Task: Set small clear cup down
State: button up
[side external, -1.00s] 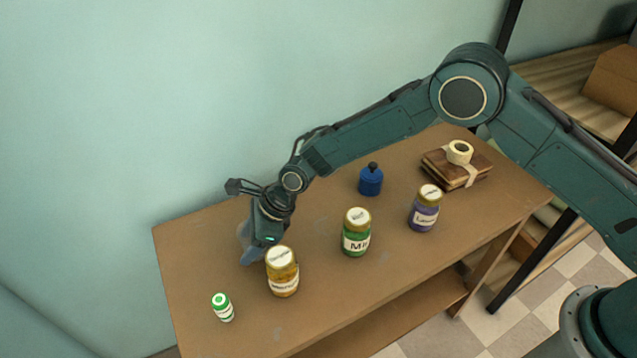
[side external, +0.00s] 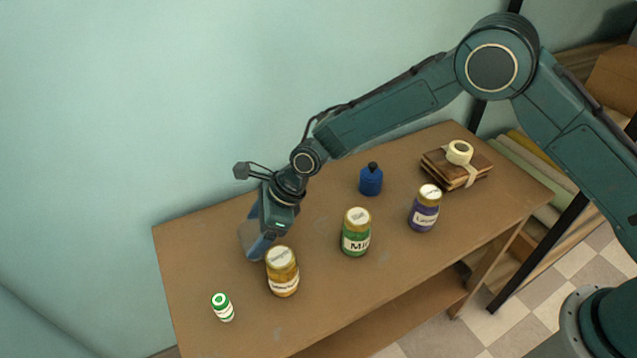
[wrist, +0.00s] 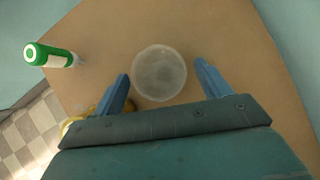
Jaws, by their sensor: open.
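The small clear cup (wrist: 159,73) stands on the wooden table and shows as a round translucent shape in the wrist view. In the side view the cup (side external: 249,238) is partly hidden by my gripper. My gripper (wrist: 163,84) is open, with one blue finger on each side of the cup's near part and visible gaps between fingers and cup. In the side view my gripper (side external: 255,248) is low over the table behind the amber jar. Nothing is held.
The amber jar (side external: 283,272) stands close in front of my gripper. A small green-and-white bottle (side external: 223,307) is near the left end. A green jar (side external: 356,233), a purple jar (side external: 424,209), a blue bottle (side external: 371,180) and a wrapped brown bundle (side external: 458,166) stand to the right.

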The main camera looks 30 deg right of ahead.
jog(key=v, duration=0.8)
dwell(0.4)
jog(key=shift+r, duration=0.1)
jog(key=s+d+r+n+t+h, duration=0.1)
jog(key=s+d+r+n, duration=0.35)
jog(key=d+r, duration=0.45)
jog(key=s+d+r+n+t+h, duration=0.1)
jog(key=s+d+r+n+h, duration=0.15)
jog(key=d+r+n, duration=0.55)
jog(key=s+d+r+n+h, duration=0.1)
jog(key=s+d+n, duration=0.3)
jog(key=s+d, duration=0.4)
jog(key=s+d+r+n+t+h, duration=0.1)
jog(key=s+d+r+n, duration=0.2)
jog(key=s, duration=1.2)
jog(key=d+n, duration=0.2)
jog(key=d, duration=0.3)
jog(key=shift+s+d+r+h, duration=0.2)
jog(key=shift+d+r+h, duration=0.15)
jog(key=shift+d+r, duration=0.05)
